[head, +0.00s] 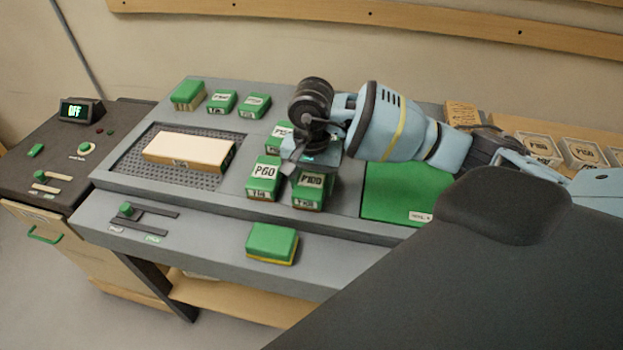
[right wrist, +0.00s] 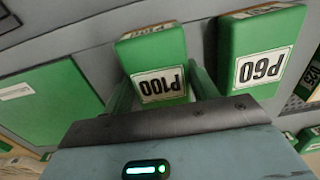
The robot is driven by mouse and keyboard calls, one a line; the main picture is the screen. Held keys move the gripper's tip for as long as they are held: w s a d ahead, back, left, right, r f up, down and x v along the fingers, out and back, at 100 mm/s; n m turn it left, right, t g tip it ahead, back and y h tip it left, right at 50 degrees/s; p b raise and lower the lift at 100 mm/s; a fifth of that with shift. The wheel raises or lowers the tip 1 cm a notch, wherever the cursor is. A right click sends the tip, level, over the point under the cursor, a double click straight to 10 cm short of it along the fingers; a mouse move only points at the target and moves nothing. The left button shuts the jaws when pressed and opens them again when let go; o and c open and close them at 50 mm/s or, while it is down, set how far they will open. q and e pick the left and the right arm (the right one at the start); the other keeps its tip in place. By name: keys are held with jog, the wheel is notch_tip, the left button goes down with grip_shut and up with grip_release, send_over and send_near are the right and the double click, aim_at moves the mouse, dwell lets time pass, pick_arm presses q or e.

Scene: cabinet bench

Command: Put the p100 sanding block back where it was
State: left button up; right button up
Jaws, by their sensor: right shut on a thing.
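The green P100 sanding block (head: 308,191) is at the front of the block group on the grey bench, just right of the green P60 block (head: 264,177). My right gripper (head: 308,170) reaches in from the right and is shut on the P100 block from behind. In the right wrist view the P100 block (right wrist: 157,58) sits between the two fingers (right wrist: 160,85), with the P60 block (right wrist: 262,50) beside it and a narrow gap between them. Whether the P100 block rests on the bench or is slightly raised is unclear. My left gripper is not in view.
A wooden board (head: 188,151) lies on the perforated mat (head: 140,178). A green pad (head: 390,195) is right of the P100 block. A green-yellow block (head: 271,243) lies on the front ledge. More green blocks (head: 222,101) stand behind, and light labelled blocks (head: 540,148) at right.

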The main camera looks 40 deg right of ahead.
aim_at(312, 180)
jog(key=o, duration=0.9)
jog(key=shift+f, duration=0.1)
jog(key=shift+o, duration=0.2)
notch_tip(312, 180, up, 12)
jog(key=shift+r, duration=0.2)
